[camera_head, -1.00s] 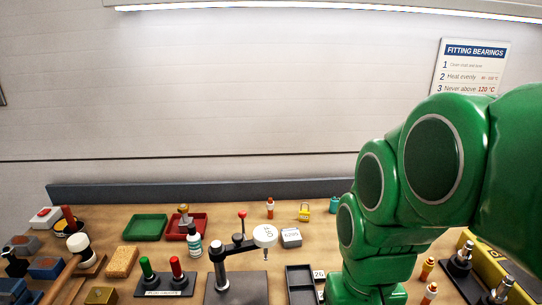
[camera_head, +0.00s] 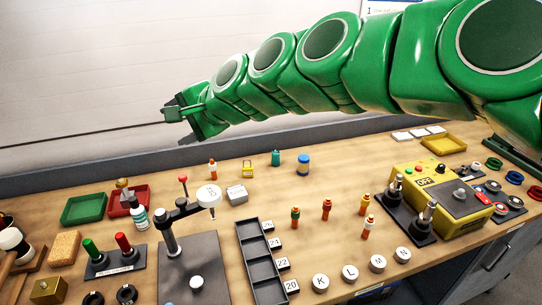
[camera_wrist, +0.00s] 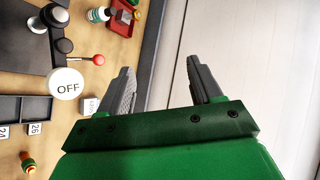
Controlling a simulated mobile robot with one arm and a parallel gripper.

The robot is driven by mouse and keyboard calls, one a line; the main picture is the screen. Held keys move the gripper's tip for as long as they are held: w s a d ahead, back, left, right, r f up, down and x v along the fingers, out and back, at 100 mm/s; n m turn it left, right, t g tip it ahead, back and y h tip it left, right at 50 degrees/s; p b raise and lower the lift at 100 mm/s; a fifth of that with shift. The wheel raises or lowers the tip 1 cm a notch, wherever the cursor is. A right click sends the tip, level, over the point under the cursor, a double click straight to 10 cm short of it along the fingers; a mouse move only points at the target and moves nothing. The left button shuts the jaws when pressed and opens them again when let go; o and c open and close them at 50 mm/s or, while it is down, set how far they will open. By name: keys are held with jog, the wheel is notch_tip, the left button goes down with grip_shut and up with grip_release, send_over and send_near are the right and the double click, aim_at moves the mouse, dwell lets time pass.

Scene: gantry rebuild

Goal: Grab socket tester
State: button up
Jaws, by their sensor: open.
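I cannot tell which thing is the socket tester. No label naming it can be read. One small candidate is a grey-white labelled block (camera_head: 237,193) on the bench behind the dial stand, though its lettering is too small to read. My gripper (camera_head: 184,122) is up at the left end of my outstretched arm, in front of the wall and above the bench's back edge. In the wrist view my gripper (camera_wrist: 160,66) is open, with its two grey fingers apart and nothing between them.
The stand with a round white dial (camera_head: 208,196) rises from the bench. A yellow control box (camera_head: 440,192) stands right.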

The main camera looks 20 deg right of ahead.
jog(key=w+d+r+m+t, duration=0.1)
jog(key=w+r+m+t, duration=0.2)
jog(key=w+m, duration=0.3)
jog(key=m+t+h, duration=0.1)
jog(key=m+h, duration=1.2)
jog(key=m, duration=1.2)
send_over(276, 158)
jog(key=s+a, duration=0.1)
jog(key=s, duration=0.3)
notch_tip(276, 158, down, 17)
jog(key=f, duration=1.8)
jog(key=shift+w+a+f, duration=0.1)
jog(key=shift+w+a, duration=0.05)
jog(key=shift+w, duration=0.1)
jog(key=shift+x, duration=3.95)
jog(key=shift+a, duration=0.1)
